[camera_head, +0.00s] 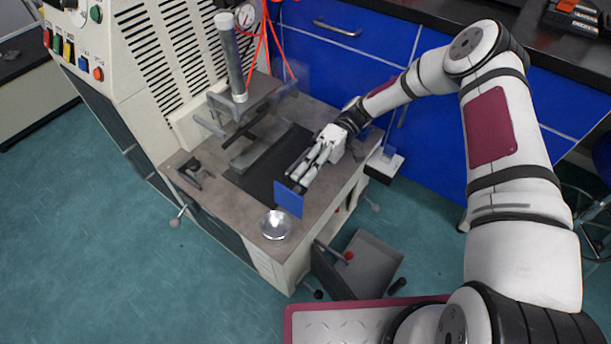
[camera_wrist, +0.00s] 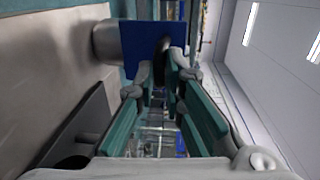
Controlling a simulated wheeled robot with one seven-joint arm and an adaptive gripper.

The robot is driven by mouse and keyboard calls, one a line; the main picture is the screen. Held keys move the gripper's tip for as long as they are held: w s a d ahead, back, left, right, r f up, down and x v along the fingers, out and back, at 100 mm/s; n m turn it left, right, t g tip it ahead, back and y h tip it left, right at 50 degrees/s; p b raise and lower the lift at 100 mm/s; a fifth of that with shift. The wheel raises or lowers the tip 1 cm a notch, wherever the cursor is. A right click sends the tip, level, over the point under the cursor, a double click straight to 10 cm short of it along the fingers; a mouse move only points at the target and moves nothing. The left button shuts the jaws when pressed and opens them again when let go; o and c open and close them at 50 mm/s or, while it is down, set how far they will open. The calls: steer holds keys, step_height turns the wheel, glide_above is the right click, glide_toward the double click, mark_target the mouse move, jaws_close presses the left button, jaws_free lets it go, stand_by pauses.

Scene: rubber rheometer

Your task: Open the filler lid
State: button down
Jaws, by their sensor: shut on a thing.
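A small square blue plate (camera_head: 289,198), which looks like the filler lid, stands upright at the front edge of the machine's top. It also shows in the wrist view (camera_wrist: 137,40), just beyond my fingertips. A dark rounded handle (camera_wrist: 162,56) sits against its face. My gripper (camera_head: 299,186) reaches in from the right and its fingertips are shut on this handle, as the wrist view (camera_wrist: 163,76) shows. The fingers hide part of the handle. A shiny round metal bowl (camera_head: 276,224) is close beside the plate, on its front side.
The rheometer cabinet (camera_head: 160,60) and an upright metal cylinder (camera_head: 231,58) stand behind on the left. Blue drawers (camera_head: 345,50) run along the back. A grey bin (camera_head: 358,264) stands on the floor in front right. The floor at left is clear.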

steer(key=shift+f, duration=0.1)
steer(key=c, duration=1.7)
jaws_free()
steer(key=v, duration=0.7)
steer(key=shift+w+d, duration=0.15)
